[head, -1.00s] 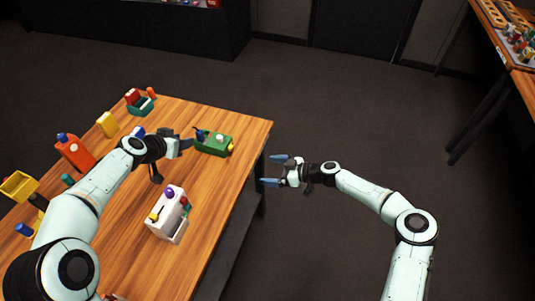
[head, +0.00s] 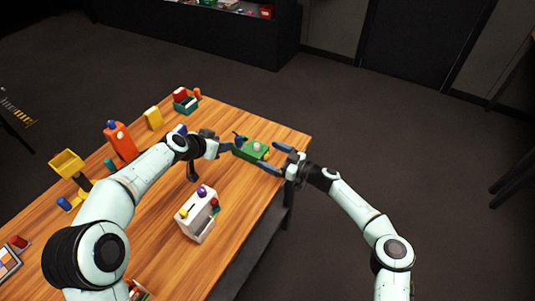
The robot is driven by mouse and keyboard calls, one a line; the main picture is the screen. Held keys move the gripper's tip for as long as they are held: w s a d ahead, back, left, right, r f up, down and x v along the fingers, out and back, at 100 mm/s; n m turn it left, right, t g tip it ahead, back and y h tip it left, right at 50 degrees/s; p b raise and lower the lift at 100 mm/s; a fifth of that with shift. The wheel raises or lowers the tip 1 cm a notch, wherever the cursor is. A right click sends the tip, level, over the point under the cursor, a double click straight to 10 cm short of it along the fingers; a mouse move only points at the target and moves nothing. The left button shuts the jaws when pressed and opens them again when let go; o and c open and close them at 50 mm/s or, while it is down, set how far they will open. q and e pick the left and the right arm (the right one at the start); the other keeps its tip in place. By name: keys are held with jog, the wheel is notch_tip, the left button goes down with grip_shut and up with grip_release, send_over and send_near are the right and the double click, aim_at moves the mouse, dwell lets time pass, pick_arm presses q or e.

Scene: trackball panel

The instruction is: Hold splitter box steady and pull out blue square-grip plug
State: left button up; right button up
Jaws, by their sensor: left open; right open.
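A green box (head: 250,151), which looks like the splitter box, lies on the wooden table near its far right edge. It has a dark blue plug (head: 238,139) at its left end, a pale round part on top and a yellow part at its right end. The plug's grip shape is too small to tell. My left gripper (head: 211,160) is open and empty, just left of the box, with one finger close to it. My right gripper (head: 275,158) is open at the right end of the box, its fingers pointing at it. I cannot tell whether either touches.
A white box (head: 195,217) with a purple ball stands in front on the table (head: 250,205). An orange bottle-like object (head: 120,141), a yellow block (head: 153,118), a teal container (head: 187,105) and a yellow bin (head: 67,163) stand along the left side. Floor is clear to the right.

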jog(key=shift+x, duration=1.05)
